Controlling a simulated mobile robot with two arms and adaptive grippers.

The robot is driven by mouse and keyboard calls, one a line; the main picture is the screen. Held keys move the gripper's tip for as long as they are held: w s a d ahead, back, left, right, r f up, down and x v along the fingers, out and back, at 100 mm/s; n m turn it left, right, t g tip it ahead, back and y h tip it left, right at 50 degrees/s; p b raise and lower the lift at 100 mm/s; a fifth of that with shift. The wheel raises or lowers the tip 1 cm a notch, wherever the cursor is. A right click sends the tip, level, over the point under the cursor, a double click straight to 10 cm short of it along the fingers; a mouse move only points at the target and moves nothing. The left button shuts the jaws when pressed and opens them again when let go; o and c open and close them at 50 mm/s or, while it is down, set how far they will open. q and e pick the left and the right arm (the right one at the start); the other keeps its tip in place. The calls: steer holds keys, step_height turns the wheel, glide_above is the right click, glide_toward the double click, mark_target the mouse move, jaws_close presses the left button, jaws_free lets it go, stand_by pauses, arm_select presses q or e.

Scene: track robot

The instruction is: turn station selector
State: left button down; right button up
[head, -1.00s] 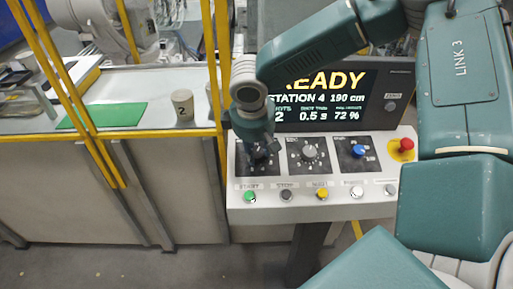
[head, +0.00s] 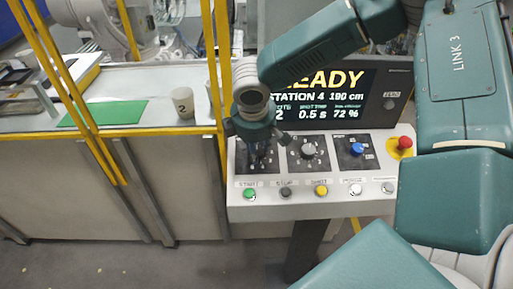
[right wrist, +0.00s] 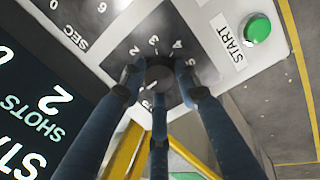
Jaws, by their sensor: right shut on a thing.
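The station selector is a dark round knob (right wrist: 158,74) on a black numbered plate, seen in the right wrist view. My right gripper (right wrist: 157,88) has its three dark blue fingers closed around this knob. In the head view, my right gripper (head: 260,157) points down onto the leftmost dial plate (head: 243,167) of the control panel and hides the knob. The screen (head: 330,97) above reads READY and STATION 4, with 190 cm, 0.5 s and 72 %. My left gripper is not in view.
Beside the selector are a grey knob (head: 308,150) and a blue knob (head: 357,149). A red emergency button (head: 404,143) is at the right end. Buttons, including green START (head: 249,194), line the front. Yellow posts (head: 217,75) stand close left of my gripper.

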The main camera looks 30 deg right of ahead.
steer(key=shift+w+r, duration=0.15)
steer(key=o, duration=1.2)
steer(key=shift+c, duration=0.2)
steer(key=v, duration=1.2)
